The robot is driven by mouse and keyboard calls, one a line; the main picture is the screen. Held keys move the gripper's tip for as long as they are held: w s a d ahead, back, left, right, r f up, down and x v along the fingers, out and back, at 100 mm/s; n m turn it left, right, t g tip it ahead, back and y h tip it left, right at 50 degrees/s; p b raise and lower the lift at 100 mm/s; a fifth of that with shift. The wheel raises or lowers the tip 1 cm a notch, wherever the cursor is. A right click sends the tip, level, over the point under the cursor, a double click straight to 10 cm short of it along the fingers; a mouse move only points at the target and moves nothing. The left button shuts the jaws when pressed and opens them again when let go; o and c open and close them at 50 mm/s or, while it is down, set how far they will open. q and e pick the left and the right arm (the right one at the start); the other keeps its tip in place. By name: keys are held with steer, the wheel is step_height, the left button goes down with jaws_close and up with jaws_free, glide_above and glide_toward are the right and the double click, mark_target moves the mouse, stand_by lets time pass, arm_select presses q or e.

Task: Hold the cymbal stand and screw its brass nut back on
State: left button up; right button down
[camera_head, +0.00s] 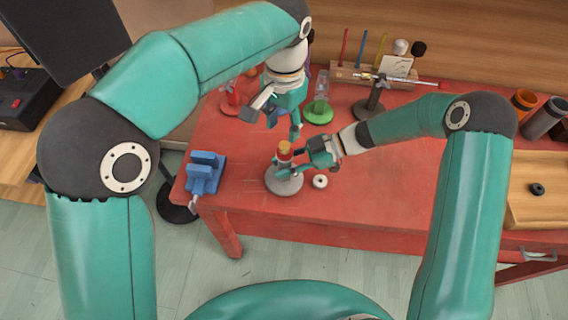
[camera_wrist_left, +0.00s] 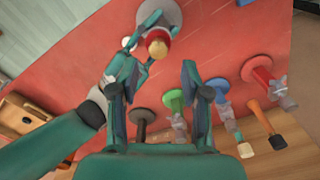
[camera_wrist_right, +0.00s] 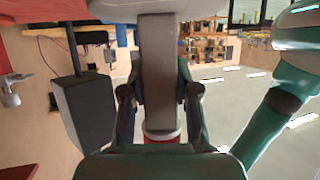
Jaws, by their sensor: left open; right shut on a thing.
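The cymbal stand stands upright on its round grey base (camera_head: 284,182) near the front of the red table. A red piece (camera_head: 284,157) and the brass nut (camera_head: 285,147) show at its top; I cannot tell whether the nut is threaded on. The nut also shows in the left wrist view (camera_wrist_left: 158,45). My right gripper (camera_head: 297,169) is shut on the stand from the right, below the nut. In the right wrist view the stand's grey post (camera_wrist_right: 158,75) is between its fingers. My left gripper (camera_wrist_left: 152,75) is open and empty, above and behind the stand in the head view.
A white ring (camera_head: 320,181) lies right of the stand. A blue vise (camera_head: 204,172) is at the left table edge. Behind are a green-based stand (camera_head: 318,113), a dark stand (camera_head: 368,109) and a rod rack (camera_head: 372,76). A wooden tray (camera_head: 520,212) is at right.

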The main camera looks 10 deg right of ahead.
mark_target(284, 144)
arm_select(q)
steer(key=shift+r+n, duration=0.3)
steer(key=shift+n, duration=0.5)
steer(key=shift+w+d+r, duration=0.1)
steer(key=shift+d+r, duration=0.1)
steer(key=shift+r, duration=0.1)
steer(key=shift+f, duration=4.05)
steer(key=shift+c, duration=0.2)
jaws_close()
